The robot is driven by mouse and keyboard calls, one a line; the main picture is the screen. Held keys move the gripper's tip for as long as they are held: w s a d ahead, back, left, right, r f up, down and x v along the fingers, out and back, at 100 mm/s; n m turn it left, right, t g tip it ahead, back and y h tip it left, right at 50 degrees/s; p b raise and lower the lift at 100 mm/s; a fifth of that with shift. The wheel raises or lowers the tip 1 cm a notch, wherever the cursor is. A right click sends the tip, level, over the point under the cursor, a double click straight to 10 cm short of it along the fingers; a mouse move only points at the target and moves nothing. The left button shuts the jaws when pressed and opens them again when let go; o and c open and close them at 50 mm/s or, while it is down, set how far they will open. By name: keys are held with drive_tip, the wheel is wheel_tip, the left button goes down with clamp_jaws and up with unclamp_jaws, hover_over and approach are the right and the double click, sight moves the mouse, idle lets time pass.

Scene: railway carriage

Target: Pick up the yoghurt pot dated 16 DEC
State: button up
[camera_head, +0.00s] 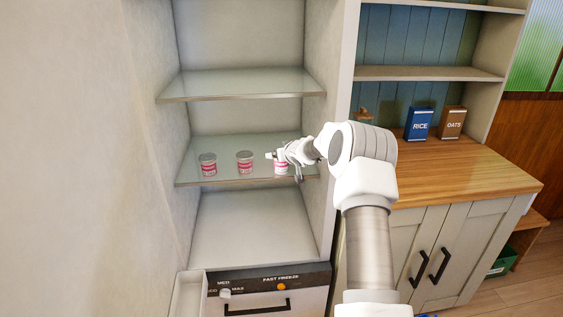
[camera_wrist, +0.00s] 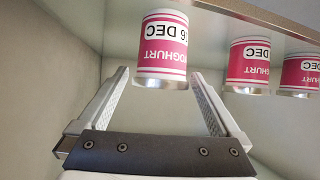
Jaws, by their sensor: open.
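Three yoghurt pots with silver lids and pink-and-white labels stand on the middle glass shelf: left (camera_head: 208,165), middle (camera_head: 245,162) and right (camera_head: 281,168). My gripper (camera_head: 287,155) is at the right pot and partly hides it. In the wrist view, which is upside down, my open gripper (camera_wrist: 160,76) has a finger on either side of this pot (camera_wrist: 161,50). Its date ends in "6 DEC"; the leading part is turned out of sight.
The pots stand in an open fridge with an upper glass shelf (camera_head: 240,84) above them and a side wall close to my arm. A wooden counter (camera_head: 450,175) to the right holds a blue RICE box (camera_head: 419,124) and a brown OATS box (camera_head: 451,122).

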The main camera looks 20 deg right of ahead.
drive_tip(key=c, duration=1.3)
drive_tip(key=shift+c, duration=0.4)
drive_tip(key=shift+r, duration=0.15)
